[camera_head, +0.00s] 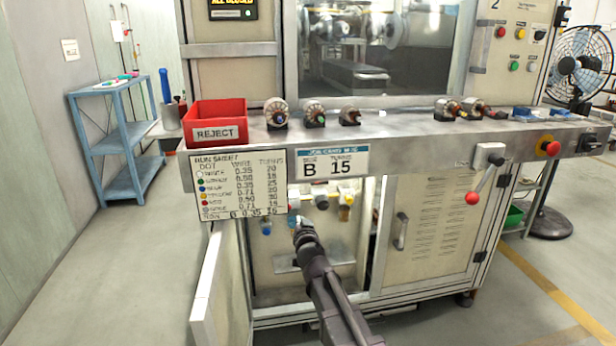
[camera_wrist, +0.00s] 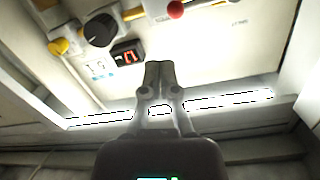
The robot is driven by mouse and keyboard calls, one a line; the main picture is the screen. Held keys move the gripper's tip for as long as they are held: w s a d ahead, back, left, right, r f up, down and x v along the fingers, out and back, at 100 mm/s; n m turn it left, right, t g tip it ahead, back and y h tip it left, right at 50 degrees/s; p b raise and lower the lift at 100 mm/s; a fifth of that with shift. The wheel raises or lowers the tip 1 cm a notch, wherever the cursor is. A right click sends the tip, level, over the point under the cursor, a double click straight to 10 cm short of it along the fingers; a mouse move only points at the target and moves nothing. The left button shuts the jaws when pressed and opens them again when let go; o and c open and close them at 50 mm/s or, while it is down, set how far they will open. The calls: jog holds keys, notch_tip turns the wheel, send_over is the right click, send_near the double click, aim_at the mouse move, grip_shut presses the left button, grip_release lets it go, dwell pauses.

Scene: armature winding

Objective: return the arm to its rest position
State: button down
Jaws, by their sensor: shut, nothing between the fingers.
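My arm reaches from the bottom of the head view to the open lower compartment (camera_head: 330,262) of the machine. My gripper (camera_head: 299,228) is at the compartment's front, just below a row of small coloured parts. In the wrist view the fingers of my gripper (camera_wrist: 158,66) are together with nothing between them. Beyond them is a pale panel with a yellow knob (camera_wrist: 60,47), a black knob (camera_wrist: 98,30), a small display with red digits (camera_wrist: 127,54) and a red round part (camera_wrist: 175,9). Whether the fingertips touch the panel I cannot tell.
The open compartment door (camera_head: 215,275) stands left of my arm. Above are a printed chart (camera_head: 240,188), a job card (camera_head: 332,162) and the bench edge, with a red REJECT bin (camera_head: 215,118) and several wound armatures (camera_head: 314,114). A red-knobbed lever (camera_head: 472,198) juts out right. Floor at left is clear.

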jog(key=s+d+f+m+g+h, duration=0.1)
jog(key=s+d+f+g+h, duration=0.15)
jog(key=d, duration=0.35)
jog(key=s+d+f+m+g+h+p, duration=0.1)
jog(key=s+d+f+g+h, duration=0.1)
jog(key=s+d+f, duration=0.3)
jog(key=s+d+f+m+g+h, duration=0.1)
jog(key=s+d+f+g+h, duration=0.15)
jog(key=d, duration=0.45)
jog(key=s+d+f+n+g+y+p, duration=0.1)
jog(key=s+d+f+n+g+y, duration=0.1)
jog(key=s+g, duration=0.5)
jog(key=s+d+f+n+g+y+p, duration=0.1)
jog(key=s+d+f+g+y, duration=0.15)
jog(key=s, duration=0.95)
notch_tip(320, 180, up, 38)
jog(key=p, duration=3.7)
jog(key=shift+w+a+f+h, duration=0.15)
jog(key=shift+w+a+h, duration=0.05)
jog(key=shift+a+h, duration=0.15)
notch_tip(320, 180, up, 17)
jog(key=p, duration=1.7)
